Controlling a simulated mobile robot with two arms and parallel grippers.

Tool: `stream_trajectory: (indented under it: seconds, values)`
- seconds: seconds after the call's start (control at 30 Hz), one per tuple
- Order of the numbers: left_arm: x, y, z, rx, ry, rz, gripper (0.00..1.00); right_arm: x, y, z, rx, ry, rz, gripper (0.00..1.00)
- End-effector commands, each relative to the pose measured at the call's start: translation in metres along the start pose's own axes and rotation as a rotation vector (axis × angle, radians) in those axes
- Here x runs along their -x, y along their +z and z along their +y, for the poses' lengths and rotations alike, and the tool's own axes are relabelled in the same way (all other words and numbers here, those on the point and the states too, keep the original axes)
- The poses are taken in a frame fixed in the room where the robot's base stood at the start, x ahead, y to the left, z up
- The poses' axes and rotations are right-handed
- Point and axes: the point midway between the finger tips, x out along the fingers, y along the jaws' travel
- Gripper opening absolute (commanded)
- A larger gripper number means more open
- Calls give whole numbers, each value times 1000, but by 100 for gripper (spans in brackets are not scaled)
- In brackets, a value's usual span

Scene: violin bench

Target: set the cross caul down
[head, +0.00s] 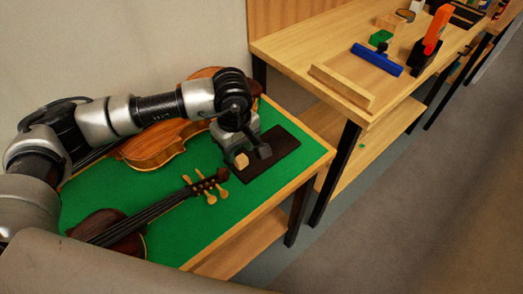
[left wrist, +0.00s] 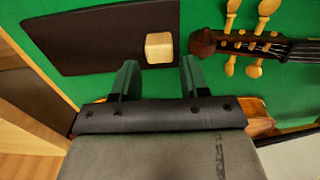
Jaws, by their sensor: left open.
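A small pale wooden block (head: 241,161), which looks like the cross caul, rests on the dark brown mat (head: 278,152) on the green bench top. It also shows in the left wrist view (left wrist: 159,47), near the mat's edge beside the green. My left gripper (head: 252,155) is low over the mat and open. In the left wrist view its two fingers (left wrist: 158,73) stand apart, with the block just beyond and between the tips. I see no finger pressing on it. My right gripper is not in view.
A violin (head: 112,232) lies in front, its scroll and pegs (head: 207,186) close to the mat. Another violin body (head: 158,147) lies behind under my left arm. A taller wooden bench (head: 300,48) at right holds a blue tool (head: 377,60) and an orange-and-black tool (head: 434,35).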

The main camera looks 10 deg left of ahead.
Motion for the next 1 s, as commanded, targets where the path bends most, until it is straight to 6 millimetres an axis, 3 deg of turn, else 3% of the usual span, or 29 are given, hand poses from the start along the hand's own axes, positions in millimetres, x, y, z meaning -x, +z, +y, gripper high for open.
stream_trajectory:
  seconds: [0.2, 0.47, 0.8, 1.0]
  values:
    - [-29, 1, 0, -1, -2, -1, 45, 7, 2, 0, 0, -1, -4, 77]
    - [-34, 0, 0, -1, 0, 0, 45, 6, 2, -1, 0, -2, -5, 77]
    - [-34, 0, 0, -1, 1, 0, 0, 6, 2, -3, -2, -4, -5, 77]
    - [-33, 0, 0, 0, 2, 0, 0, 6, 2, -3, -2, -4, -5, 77]
